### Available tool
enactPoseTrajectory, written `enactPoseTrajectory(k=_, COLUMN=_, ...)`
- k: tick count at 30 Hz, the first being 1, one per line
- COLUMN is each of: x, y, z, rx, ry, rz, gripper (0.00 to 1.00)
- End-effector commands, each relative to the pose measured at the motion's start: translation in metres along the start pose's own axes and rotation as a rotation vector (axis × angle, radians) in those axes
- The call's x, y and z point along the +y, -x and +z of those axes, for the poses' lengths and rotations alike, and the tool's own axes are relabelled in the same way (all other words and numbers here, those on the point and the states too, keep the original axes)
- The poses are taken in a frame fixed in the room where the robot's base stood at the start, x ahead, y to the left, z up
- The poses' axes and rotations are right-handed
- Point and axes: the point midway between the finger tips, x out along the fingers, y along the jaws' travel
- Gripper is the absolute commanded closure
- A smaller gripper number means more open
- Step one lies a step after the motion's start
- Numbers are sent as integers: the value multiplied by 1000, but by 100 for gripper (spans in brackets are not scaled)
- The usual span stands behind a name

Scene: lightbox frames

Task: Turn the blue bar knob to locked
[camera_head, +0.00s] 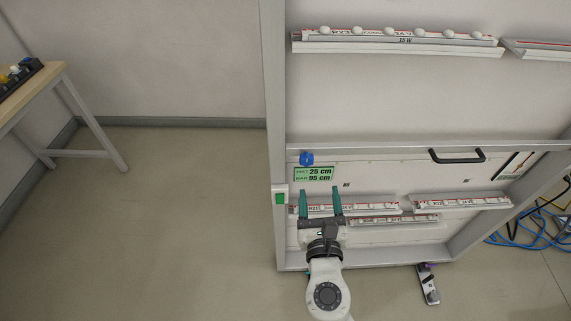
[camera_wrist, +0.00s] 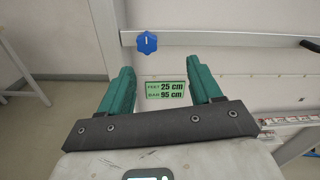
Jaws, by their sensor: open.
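The blue knob (camera_head: 306,158) sits on the frame near the upper left corner of the lower panel. In the wrist view the knob (camera_wrist: 147,42) has a lobed, star-like outline with a small white mark on its face. My gripper (camera_head: 320,191) is open and empty, below the knob in the head view and apart from it. In the wrist view its two teal fingers (camera_wrist: 164,80) point up the picture, with the knob beyond their tips. I cannot tell whether the knob stands at locked.
A green sign (camera_head: 314,174) reading 25 cm and 95 cm is below the knob. A black handle (camera_head: 457,156) is to the right. Light strips (camera_head: 460,202) lie along the lower panel. A wooden table (camera_head: 32,85) stands at left; the floor between is clear.

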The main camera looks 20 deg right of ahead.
Motion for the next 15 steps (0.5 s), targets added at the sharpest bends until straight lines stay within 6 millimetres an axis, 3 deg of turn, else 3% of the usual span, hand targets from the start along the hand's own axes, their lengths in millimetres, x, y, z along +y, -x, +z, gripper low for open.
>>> enactPoseTrajectory(k=7, x=13, y=-11, z=2, rx=-15, ry=77, rz=35, gripper=36)
enactPoseTrajectory(k=15, x=13, y=-58, z=3, rx=-14, ry=73, rz=31, gripper=36)
